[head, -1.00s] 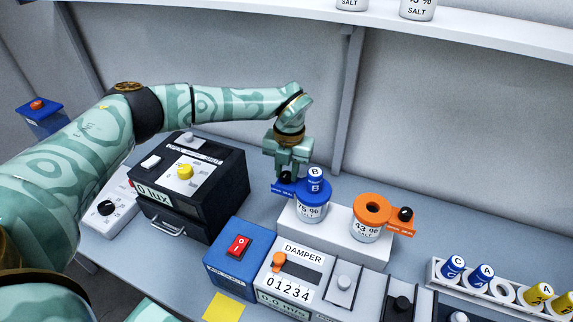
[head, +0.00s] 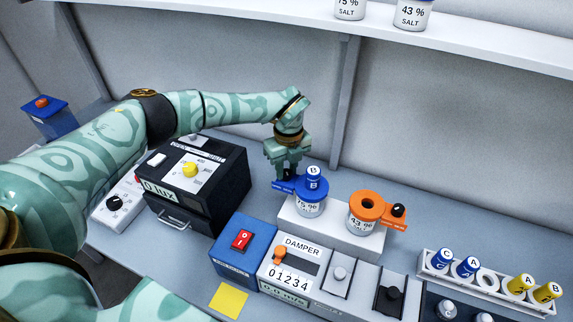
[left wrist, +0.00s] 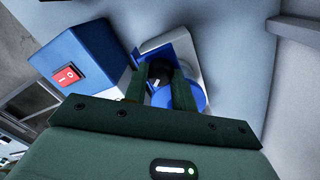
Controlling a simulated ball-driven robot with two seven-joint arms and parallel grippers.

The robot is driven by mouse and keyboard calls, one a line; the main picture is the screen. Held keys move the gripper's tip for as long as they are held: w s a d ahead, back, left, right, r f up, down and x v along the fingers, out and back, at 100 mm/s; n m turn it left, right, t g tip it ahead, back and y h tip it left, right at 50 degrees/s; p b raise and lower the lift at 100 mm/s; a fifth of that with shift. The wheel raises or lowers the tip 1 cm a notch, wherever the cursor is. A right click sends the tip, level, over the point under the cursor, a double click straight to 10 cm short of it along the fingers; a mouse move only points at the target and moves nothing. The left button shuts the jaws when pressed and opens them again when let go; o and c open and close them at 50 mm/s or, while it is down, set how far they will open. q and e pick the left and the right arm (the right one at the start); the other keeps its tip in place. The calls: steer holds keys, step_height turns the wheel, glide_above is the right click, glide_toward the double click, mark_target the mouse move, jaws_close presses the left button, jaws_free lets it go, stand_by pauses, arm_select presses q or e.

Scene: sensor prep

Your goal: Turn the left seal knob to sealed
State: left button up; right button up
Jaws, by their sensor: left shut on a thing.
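The blue-lidded 75 % salt jar (head: 311,199) stands on a white block, with a blue capsule marked B (head: 314,180) upright in its lid. The left seal knob, a dark knob (left wrist: 160,72) with a white mark, sits on the blue tab (head: 283,186) at the jar's left. My left gripper (head: 288,174) points down over this tab, its fingers shut on the knob. In the left wrist view the two fingers (left wrist: 158,85) stand on either side of it. The tab's lettering is too small to read. My right gripper is not in view.
The orange-lidded 43 % salt jar (head: 366,214) with its own black knob (head: 398,210) stands to the right on the same white block (head: 335,237). A black lux box (head: 205,195), a blue switch box (head: 240,250) and a damper panel (head: 300,252) stand nearer. A capsule rack (head: 430,268) is at right.

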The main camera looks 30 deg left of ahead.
mark_target(288, 170)
arm_select(q)
steer(key=shift+w+r+n, duration=0.15)
steer(key=shift+n, duration=0.25)
steer(key=shift+a, duration=0.1)
steer(key=o, duration=1)
step_height(288, 170, up, 16)
steer(key=shift+w+d, duration=0.2)
